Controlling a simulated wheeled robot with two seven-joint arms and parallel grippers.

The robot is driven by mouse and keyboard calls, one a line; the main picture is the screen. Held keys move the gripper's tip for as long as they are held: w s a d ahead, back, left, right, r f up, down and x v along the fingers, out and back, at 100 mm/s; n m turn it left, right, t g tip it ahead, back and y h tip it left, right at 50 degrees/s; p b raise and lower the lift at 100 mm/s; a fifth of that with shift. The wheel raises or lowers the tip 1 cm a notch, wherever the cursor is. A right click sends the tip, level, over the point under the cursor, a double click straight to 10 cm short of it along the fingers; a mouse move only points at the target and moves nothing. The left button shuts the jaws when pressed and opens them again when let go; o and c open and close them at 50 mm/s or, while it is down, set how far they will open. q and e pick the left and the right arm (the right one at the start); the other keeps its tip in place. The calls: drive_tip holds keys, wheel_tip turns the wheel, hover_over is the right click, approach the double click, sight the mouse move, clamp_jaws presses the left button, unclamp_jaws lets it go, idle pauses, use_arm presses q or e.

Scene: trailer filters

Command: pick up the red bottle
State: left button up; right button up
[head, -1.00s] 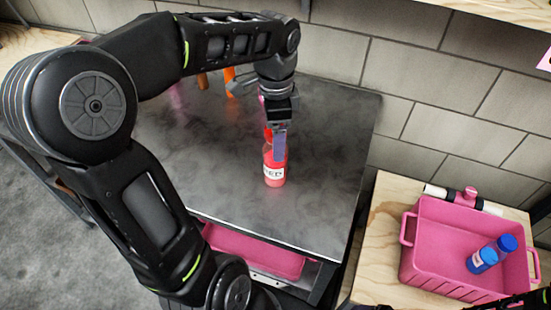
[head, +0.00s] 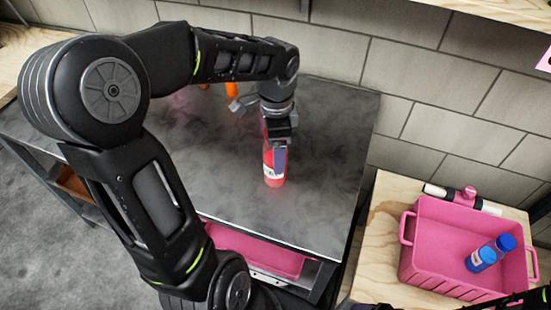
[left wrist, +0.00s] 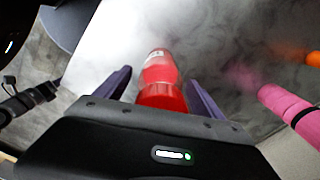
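The red bottle (head: 274,170) stands upright on the dark table (head: 325,165), with a white label on its side. My left gripper (head: 280,160) points down over it. In the left wrist view the red bottle (left wrist: 160,85) lies between the two purple fingers of my left gripper (left wrist: 158,92). The fingers are spread, with a visible gap on each side of the bottle. In the head view the near finger hides part of the bottle. My right gripper is not in view.
A pink crate (head: 425,265) holding blue-capped bottles (head: 482,260) stands on a wooden table at the right. An orange object (head: 232,90) stands behind my left arm. A pink item (left wrist: 288,104) lies beside the bottle in the wrist view. A tiled wall closes off the back.

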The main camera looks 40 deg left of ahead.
use_arm(q)
clamp_jaws()
idle(0.7)
